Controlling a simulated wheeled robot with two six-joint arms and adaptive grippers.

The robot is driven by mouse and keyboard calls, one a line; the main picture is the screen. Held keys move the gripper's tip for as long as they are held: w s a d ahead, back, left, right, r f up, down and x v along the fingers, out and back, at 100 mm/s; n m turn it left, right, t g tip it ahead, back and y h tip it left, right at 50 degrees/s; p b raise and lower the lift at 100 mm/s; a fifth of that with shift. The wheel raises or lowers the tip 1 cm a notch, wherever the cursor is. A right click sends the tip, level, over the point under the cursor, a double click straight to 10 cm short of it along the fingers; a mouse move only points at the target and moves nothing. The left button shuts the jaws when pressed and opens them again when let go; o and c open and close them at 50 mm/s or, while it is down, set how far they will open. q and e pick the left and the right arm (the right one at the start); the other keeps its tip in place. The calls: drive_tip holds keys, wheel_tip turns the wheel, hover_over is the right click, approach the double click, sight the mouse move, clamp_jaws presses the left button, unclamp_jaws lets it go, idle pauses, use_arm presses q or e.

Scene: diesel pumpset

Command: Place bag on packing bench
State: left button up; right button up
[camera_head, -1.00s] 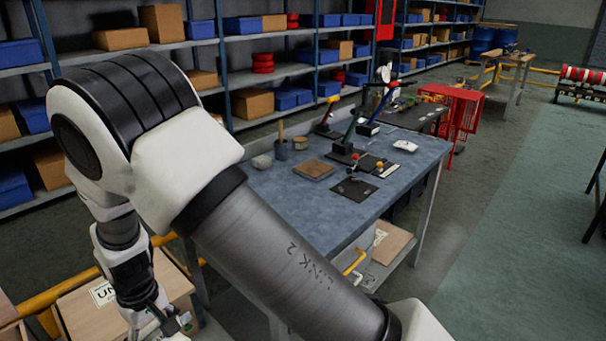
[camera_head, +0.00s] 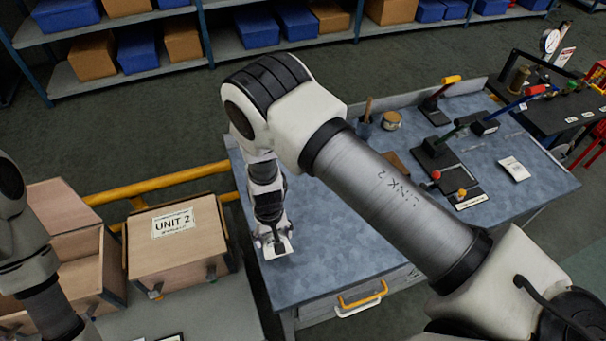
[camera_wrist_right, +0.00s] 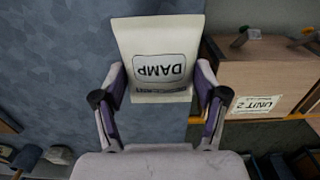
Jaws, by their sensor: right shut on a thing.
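My right gripper (camera_head: 275,240) is shut on a small flat whitish bag (camera_head: 278,248), over the near left part of the blue-topped bench (camera_head: 330,250). In the right wrist view the bag (camera_wrist_right: 165,52) shows upside-down "DAMP" print and sits between the two fingers (camera_wrist_right: 160,100), with the blue bench top (camera_wrist_right: 50,60) behind it. I cannot tell whether the bag touches the bench top. Part of my left arm shows at the left edge; its gripper is out of view.
A wooden box marked "UNIT 2" (camera_head: 178,243) and an open wooden box (camera_head: 75,265) stand left of the bench. Levers (camera_head: 436,150) and a white packet (camera_head: 514,168) stand or lie at the bench's right. The bench top around the bag is clear.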

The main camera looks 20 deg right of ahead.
drive_tip(key=d+b, duration=0.1)
drive_tip(key=d+f+b, duration=0.1)
drive_tip(key=b, duration=0.1)
drive_tip(key=shift+w, duration=0.3)
drive_tip(key=d+b, duration=0.3)
drive_tip(key=d, duration=0.2)
drive_tip(key=shift+w+d+b, duration=0.2)
drive_tip(key=shift+d+b, duration=0.05)
drive_tip(key=shift+b, duration=0.15)
drive_tip(key=b, duration=0.2)
hover_over(315, 217)
drive_tip(key=shift+w+a+f, duration=0.1)
drive_tip(key=shift+a+f, duration=0.15)
drive_tip(key=f+b, duration=0.1)
drive_tip(key=f, duration=0.1)
drive_tip(key=f+b, duration=0.1)
drive_tip(key=shift+s+d+b, duration=0.3)
drive_tip(key=shift+s, duration=0.1)
drive_tip(key=shift+w+f, duration=0.1)
drive_tip(key=shift+w, duration=0.25)
drive_tip(key=o, duration=0.8)
drive_tip(key=shift+f, duration=0.1)
drive_tip(key=o, duration=0.4)
drive_tip(key=shift+s, duration=0.2)
use_arm(q)
wheel_tip(315, 217, down, 10)
drive_tip(key=s, duration=0.1)
drive_tip(key=shift+s+d, duration=0.2)
